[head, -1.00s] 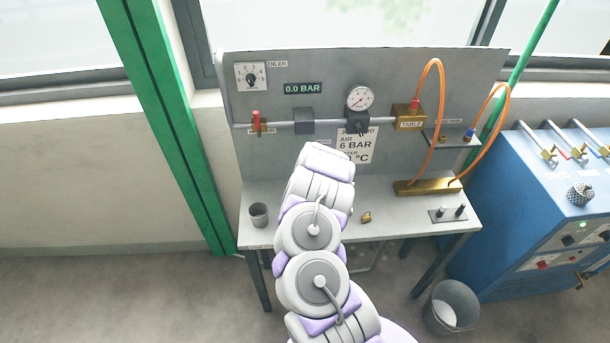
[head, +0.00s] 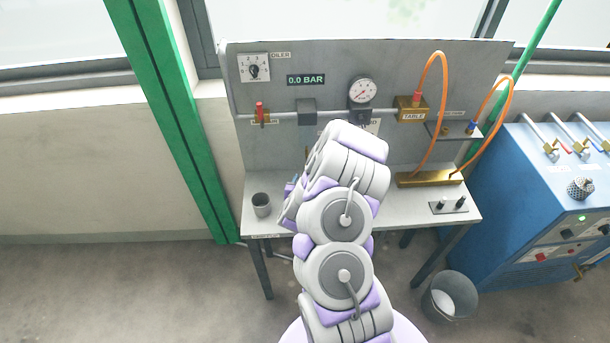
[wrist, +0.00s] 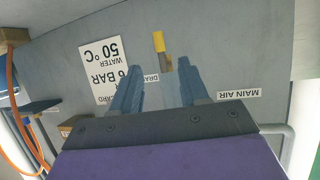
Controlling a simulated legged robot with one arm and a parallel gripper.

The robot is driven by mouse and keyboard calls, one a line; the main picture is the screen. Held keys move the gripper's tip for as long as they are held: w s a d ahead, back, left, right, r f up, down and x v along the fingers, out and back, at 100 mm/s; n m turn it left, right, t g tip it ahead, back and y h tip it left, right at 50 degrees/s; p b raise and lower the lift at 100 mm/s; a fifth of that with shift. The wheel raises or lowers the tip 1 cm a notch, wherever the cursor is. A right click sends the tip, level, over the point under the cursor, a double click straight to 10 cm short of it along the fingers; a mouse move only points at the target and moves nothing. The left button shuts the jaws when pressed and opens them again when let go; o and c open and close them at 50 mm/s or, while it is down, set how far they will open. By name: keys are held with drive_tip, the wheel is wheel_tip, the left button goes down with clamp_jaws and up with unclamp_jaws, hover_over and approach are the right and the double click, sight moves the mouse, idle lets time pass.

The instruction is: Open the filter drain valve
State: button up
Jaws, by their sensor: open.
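The drain valve (wrist: 158,44) shows in the wrist view as a small yellow-tipped handle on the grey panel, beside a partly covered label beginning "DRA". The picture there is upside down. My gripper (wrist: 158,72) is open, with its two blue-grey fingers apart. The yellow handle appears between and just beyond the fingertips, and nothing is held. I cannot tell how far it is in depth or whether a finger touches it. In the head view my arm hides the valve and most of the gripper.
A grey bench (head: 410,222) carries a cup (head: 261,204) and a brass manifold (head: 412,180). A red-handled valve (head: 260,112), a gauge (head: 362,90) and orange hoses (head: 428,120) are above. A blue cabinet (head: 515,205) and bucket (head: 449,297) stand at right.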

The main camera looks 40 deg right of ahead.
drive_tip(key=p+v, duration=0.3)
drive_tip(key=v, duration=0.1)
drive_tip(key=shift+s+a, duration=0.1)
idle(0.6)
